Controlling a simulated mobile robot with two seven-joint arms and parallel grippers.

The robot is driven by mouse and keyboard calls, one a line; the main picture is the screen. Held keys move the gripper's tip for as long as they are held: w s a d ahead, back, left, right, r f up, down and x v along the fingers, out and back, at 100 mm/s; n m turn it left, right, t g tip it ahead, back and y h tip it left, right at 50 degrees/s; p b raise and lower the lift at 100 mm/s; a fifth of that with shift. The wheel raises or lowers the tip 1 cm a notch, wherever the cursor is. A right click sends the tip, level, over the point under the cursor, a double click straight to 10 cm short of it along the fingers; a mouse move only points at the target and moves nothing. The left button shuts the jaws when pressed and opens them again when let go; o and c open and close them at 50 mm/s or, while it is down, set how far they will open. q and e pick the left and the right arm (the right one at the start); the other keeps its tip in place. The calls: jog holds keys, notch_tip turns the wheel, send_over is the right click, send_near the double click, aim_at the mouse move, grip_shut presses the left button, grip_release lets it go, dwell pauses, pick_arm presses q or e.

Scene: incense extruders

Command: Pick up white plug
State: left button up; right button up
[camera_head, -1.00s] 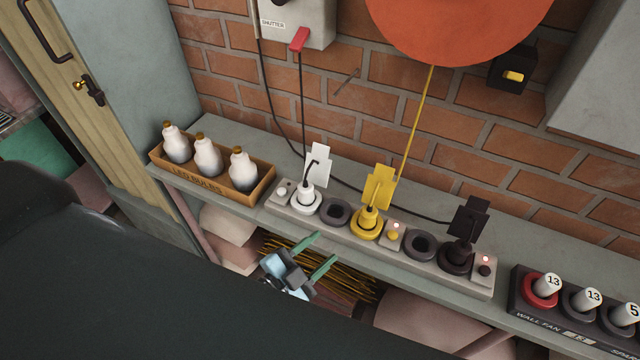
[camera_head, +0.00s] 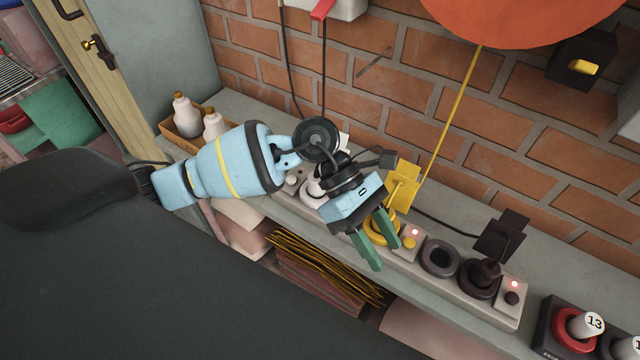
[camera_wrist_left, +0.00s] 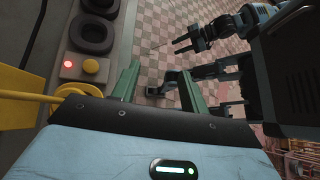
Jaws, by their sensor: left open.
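My left gripper (camera_head: 386,256) is open and empty, with its green fingers pointing down just in front of the yellow plug (camera_head: 402,185). The fingers also show apart in the left wrist view (camera_wrist_left: 158,88). The white plug is mostly hidden behind my left wrist in the head view; a white part at its socket (camera_head: 309,192) shows left of the gripper body. The gripper is to the right of it and not touching it as far as I can see. In the left wrist view, a dark gripper on my other arm (camera_wrist_left: 182,44) shows small at the top; its jaw state is unclear.
The power strip (camera_head: 455,292) lies along the narrow shelf, with a black plug (camera_head: 486,272) at its right. A dark block with numbered plugs (camera_head: 548,340) stands right. Cords hang along the brick wall.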

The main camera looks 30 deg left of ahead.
aim_at(317, 186)
pick_arm(q)
jog(key=w+a+m+y, duration=0.1)
jog(key=w+a+y, duration=0.1)
jog(key=a, duration=0.1)
jog(key=w+a+m+t+y, duration=0.1)
jog(key=w+a+y, duration=0.1)
jog(key=a, duration=0.2)
jog(key=w+a+t+y+b, duration=0.1)
jog(key=w+a+y, duration=0.1)
jog(key=a, duration=0.1)
jog(key=shift+w+a+f+m+y, duration=0.15)
jog(key=shift+w+f+m+y, duration=0.15)
jog(key=shift+f+m, duration=0.1)
jog(key=w+a+r+y, duration=0.1)
jog(key=a, duration=0.1)
jog(key=w+a+t+y, duration=0.1)
jog(key=a, duration=0.1)
jog(key=w+a+r+y, duration=0.1)
jog(key=a, duration=0.2)
jog(key=shift+w+r+m+t, duration=0.2)
jog(key=shift+r+m+t, duration=0.1)
jog(key=shift+r+t, duration=0.1)
jog(key=shift+f, duration=1.4)
notch_tip(317, 186, down, 4)
jog(key=shift+w+d+f, duration=0.1)
jog(key=shift+d, duration=0.05)
jog(key=shift+f, duration=0.5)
pick_arm(e)
jog(key=shift+s+f, duration=0.5)
jog(key=shift+f, duration=0.25)
